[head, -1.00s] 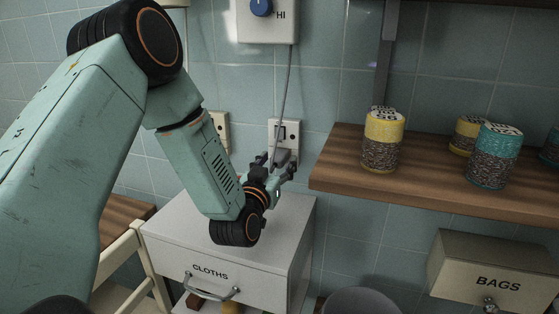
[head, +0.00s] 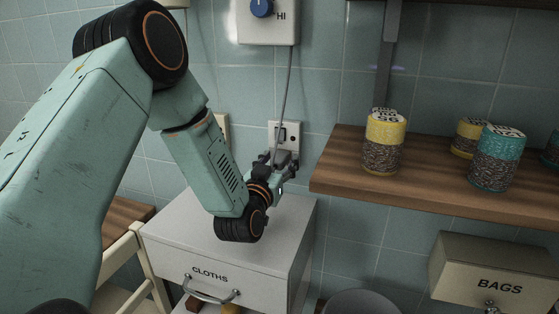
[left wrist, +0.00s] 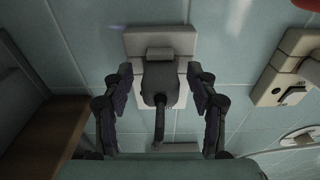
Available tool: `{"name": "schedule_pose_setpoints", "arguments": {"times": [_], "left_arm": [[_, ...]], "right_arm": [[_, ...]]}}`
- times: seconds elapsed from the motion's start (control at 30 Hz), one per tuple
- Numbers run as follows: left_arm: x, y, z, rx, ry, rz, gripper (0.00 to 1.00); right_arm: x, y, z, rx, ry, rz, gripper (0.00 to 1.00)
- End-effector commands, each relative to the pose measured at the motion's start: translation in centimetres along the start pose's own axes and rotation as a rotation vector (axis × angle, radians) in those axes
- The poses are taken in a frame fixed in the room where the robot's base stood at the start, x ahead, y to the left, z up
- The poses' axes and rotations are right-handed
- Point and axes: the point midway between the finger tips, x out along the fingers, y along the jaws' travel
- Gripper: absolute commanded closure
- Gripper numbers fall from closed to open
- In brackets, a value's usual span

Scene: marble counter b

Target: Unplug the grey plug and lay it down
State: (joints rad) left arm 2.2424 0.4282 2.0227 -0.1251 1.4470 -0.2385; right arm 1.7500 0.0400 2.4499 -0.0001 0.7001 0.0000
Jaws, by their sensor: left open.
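The grey plug (left wrist: 160,84) sits in the pale wall socket (left wrist: 185,41), with its grey cable hanging toward the bottom of the left wrist view. In the head view the socket (head: 291,130) is above the white cabinet and the plug (head: 283,155) is partly hidden by my gripper. My left gripper (head: 279,163) is open in front of the socket. In the left wrist view its fingers (left wrist: 159,76) stand on both sides of the plug, with a visible gap on each side. My right gripper is not in view.
The white CLOTHS cabinet top (head: 180,217) below is bare. The cable (head: 286,90) runs up to a white box with a blue knob (head: 262,7). A wooden shelf (head: 335,170) with several tins juts out at right.

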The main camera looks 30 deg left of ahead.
Motion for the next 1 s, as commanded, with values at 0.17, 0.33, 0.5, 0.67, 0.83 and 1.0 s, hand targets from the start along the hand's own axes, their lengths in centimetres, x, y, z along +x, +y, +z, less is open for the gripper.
{"name": "schedule_pose_setpoints", "arguments": {"times": [0.17, 0.33, 0.5, 0.67, 0.83, 1.0], "left_arm": [[0.0, 0.0, 0.02, 0.0, 0.0, 0.0, 0.42], [0.0, -0.01, 0.02, 0.0, 0.0, 0.0, 0.42], [0.0, -0.01, -0.02, 0.0, 0.0, 0.0, 0.42], [0.0, -0.01, 0.01, 0.0, 0.0, 0.0, 0.42], [0.0, -0.01, 0.02, 0.0, 0.0, 0.0, 0.54], [0.0, -0.01, 0.02, 0.0, 0.0, 0.0, 0.69]], "right_arm": [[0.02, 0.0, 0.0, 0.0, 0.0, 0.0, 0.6], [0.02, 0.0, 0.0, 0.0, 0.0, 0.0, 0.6], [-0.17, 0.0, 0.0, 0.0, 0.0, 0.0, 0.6], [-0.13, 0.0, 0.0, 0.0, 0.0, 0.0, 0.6], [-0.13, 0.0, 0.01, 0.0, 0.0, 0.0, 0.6], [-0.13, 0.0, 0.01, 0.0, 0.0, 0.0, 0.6]]}}
